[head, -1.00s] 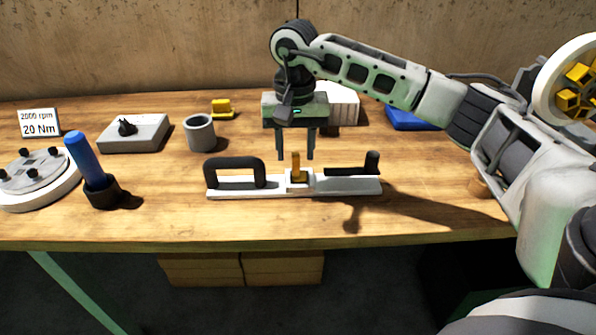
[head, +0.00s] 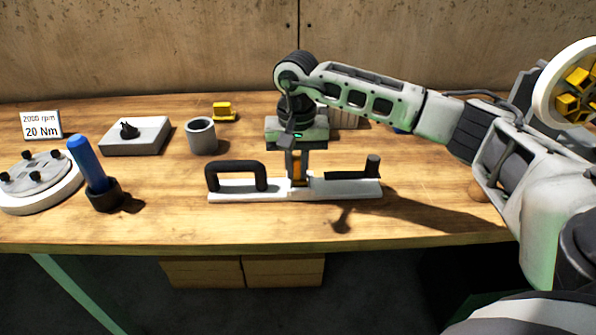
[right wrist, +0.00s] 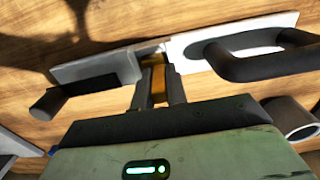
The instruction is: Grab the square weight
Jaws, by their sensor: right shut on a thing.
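The square weight (head: 298,168) is a small yellow-orange upright piece at the middle of a white bar tool (head: 340,188). My right gripper (head: 299,178) points down over the bar with its two fingers shut on the weight. In the right wrist view the weight (right wrist: 157,80) shows between the fingers (right wrist: 158,100), and its lower end is at the gap in the bar. I cannot tell whether it is lifted off its seat. My left gripper is not in view.
The bar has a black loop handle (head: 235,175) at left and a black post (head: 372,166) at right. A grey cup (head: 201,136), a blue-handled tool (head: 88,165), a grey box (head: 135,137) and a small yellow block (head: 223,112) stand to the left. The front right of the wooden table (head: 440,215) is clear.

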